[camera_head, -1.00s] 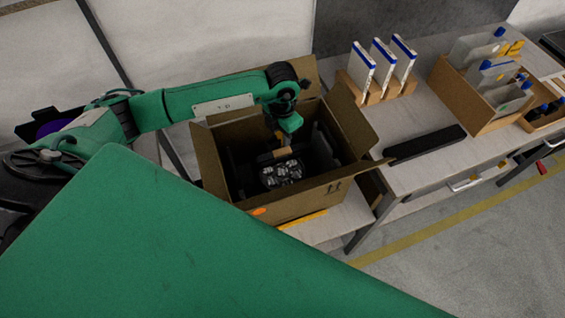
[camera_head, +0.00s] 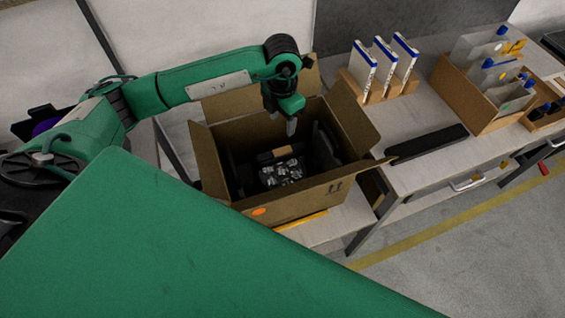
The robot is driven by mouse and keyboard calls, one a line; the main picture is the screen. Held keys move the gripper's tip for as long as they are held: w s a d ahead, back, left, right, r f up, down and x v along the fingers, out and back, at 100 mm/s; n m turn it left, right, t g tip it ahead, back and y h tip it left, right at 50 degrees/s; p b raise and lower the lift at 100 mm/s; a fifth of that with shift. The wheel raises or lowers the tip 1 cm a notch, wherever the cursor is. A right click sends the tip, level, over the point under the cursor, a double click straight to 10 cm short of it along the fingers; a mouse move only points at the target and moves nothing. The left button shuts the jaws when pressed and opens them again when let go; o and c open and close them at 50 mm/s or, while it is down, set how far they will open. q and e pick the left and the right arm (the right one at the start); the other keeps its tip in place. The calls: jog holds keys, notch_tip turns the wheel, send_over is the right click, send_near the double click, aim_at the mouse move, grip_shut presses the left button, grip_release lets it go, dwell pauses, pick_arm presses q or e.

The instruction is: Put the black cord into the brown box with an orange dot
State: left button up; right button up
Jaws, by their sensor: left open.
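The brown box (camera_head: 290,207) stands open on a light table, flaps folded out, with an orange dot (camera_head: 259,211) low on its front side. Inside lie a dark bundle with a light wrap (camera_head: 278,153) and a dark item with a pale printed pattern (camera_head: 283,173). The dark bundle may be the black cord; I cannot tell for sure. My left gripper (camera_head: 291,127) is open, points down over the box opening, above these items and apart from them. My right gripper is not in view.
On the table to the right are a long black bar (camera_head: 427,144), a wooden rack (camera_head: 384,93) with white-and-blue upright items, and a brown bin (camera_head: 471,97) of packages. A yellow strip (camera_head: 306,220) lies before the box. A large green surface fills the lower left.

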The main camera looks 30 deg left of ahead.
pick_arm(q)
notch_tip(320, 180, up, 8)
jog(key=b, duration=0.1)
jog(key=shift+b, duration=0.35)
